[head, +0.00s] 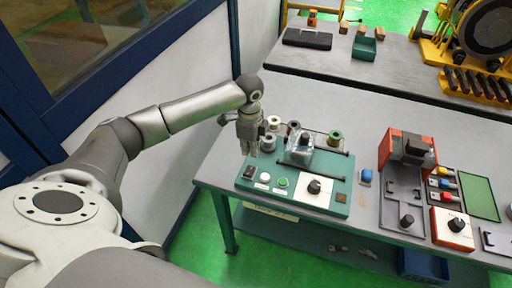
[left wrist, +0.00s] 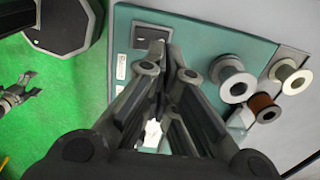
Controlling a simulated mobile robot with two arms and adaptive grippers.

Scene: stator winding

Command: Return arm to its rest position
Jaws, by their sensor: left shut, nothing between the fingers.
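My left arm reaches in from the left in the head view. Its gripper (head: 250,149) points down over the left end of the teal winding station (head: 338,208). In the left wrist view the two fingers (left wrist: 170,62) are together with nothing between them. They are above the station's black switch (left wrist: 150,37), which also shows in the head view (head: 249,172). I cannot tell the exact height of the fingertips. A small gripper, seemingly my right one (left wrist: 20,92), shows at the left edge of the left wrist view over green floor. Its jaw state is unclear.
Wire spools (head: 335,138) stand at the station's back, close to my left gripper. A clear block (head: 299,148) stands beside them. A blue-framed wall panel (head: 130,85) is left of my arm. A red-and-grey fixture (head: 402,152) stands farther right on the grey table (head: 345,107).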

